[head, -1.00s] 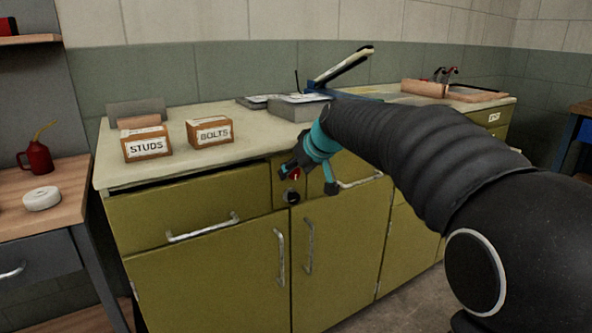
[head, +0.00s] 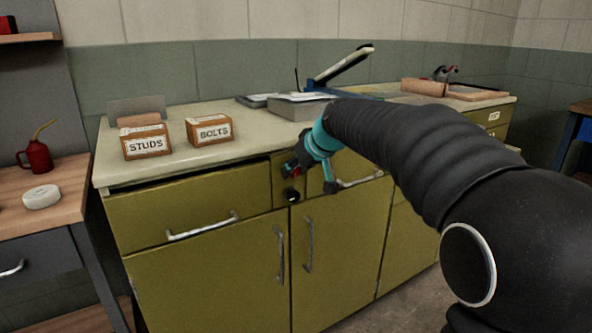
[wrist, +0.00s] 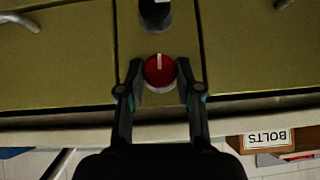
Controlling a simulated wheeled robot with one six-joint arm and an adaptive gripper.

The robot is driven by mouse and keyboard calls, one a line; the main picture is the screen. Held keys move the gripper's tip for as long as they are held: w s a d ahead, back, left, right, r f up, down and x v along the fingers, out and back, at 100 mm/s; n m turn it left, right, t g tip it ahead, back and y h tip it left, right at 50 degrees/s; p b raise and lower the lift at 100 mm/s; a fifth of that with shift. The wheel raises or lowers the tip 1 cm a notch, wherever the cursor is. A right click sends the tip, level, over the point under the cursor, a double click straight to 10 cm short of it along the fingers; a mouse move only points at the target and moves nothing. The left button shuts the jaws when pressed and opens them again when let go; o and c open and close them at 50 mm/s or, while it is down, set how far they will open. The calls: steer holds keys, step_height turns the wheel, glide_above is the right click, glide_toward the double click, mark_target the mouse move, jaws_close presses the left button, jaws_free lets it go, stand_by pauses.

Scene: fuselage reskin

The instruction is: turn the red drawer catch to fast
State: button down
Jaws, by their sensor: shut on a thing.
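The red drawer catch (wrist: 159,71) is a round red knob with a white line, on the narrow panel between two drawers. In the wrist view, which shows the cabinet upside down, the line points up the picture, toward the black knob (wrist: 155,14). My gripper (wrist: 160,76) is shut on the red catch, with one finger on each side of it. In the head view my gripper (head: 308,172) is at the cabinet front just under the worktop and mostly hides the red catch (head: 295,170). The black knob (head: 291,195) shows below it.
The olive cabinet (head: 210,275) has a drawer with a metal handle (head: 203,227) left of the catch. On the worktop (head: 185,172) stand the STUDS box (head: 147,146) and the BOLTS box (head: 210,131). A lever-armed machine (head: 300,106) stands behind my arm.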

steer(key=y, duration=0.1)
steer(key=m+g+y+b, duration=0.1)
steer(key=m+y+b, duration=0.1)
steer(key=shift+w+d+f+g, duration=0.2)
steer(key=shift+d+f+g, duration=0.1)
steer(key=shift+g, duration=0.1)
steer(key=m+g+y+b, duration=0.1)
steer(key=m+y+b, duration=0.1)
steer(key=y, duration=0.1)
steer(key=shift+d+f, duration=0.1)
steer(key=shift+d, duration=0.05)
steer(key=m+y+b, duration=0.1)
steer(key=m+y, duration=0.1)
steer(key=g+y+b, duration=0.1)
steer(key=y, duration=0.1)
steer(key=shift+w+f+m+b, duration=0.1)
steer(key=shift+f+m+b, duration=0.15)
steer(key=shift+m+b, duration=0.15)
steer(key=shift+m+y+b, duration=0.65)
steer(key=shift+m+y, duration=0.35)
steer(key=shift+y, duration=0.1)
steer(key=c, duration=0.8)
jaws_free()
steer(key=shift+d, duration=0.1)
